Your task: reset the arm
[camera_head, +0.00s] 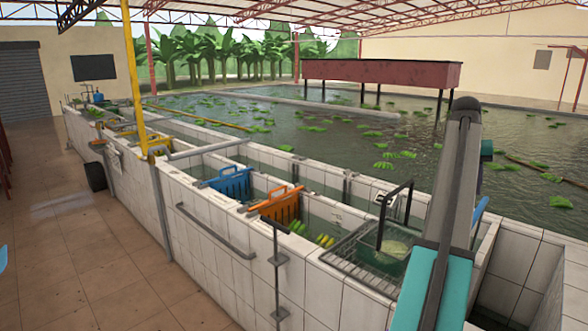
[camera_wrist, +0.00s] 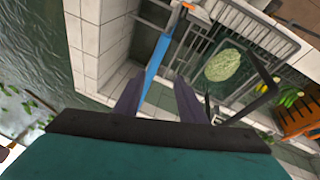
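My arm (camera_head: 445,220) rises at the right of the head view, with grey links and teal covers, beside the tiled tanks. My gripper (camera_wrist: 158,98) shows in the wrist view as two dark fingers, spread apart with a clear gap. A blue pole (camera_wrist: 158,58) appears beyond this gap, and I cannot tell how far off it is. No thing shows held between the fingers. In the head view the fingers are hidden or too small to make out.
A metal rack (camera_head: 350,265) lies on the tank rim, with a green basin (camera_head: 376,258) and a black bent pipe (camera_head: 408,205) close to my arm. Orange (camera_head: 277,206) and blue (camera_head: 231,182) dividers stand in the tanks. The tiled floor (camera_head: 85,265) at left is mostly clear.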

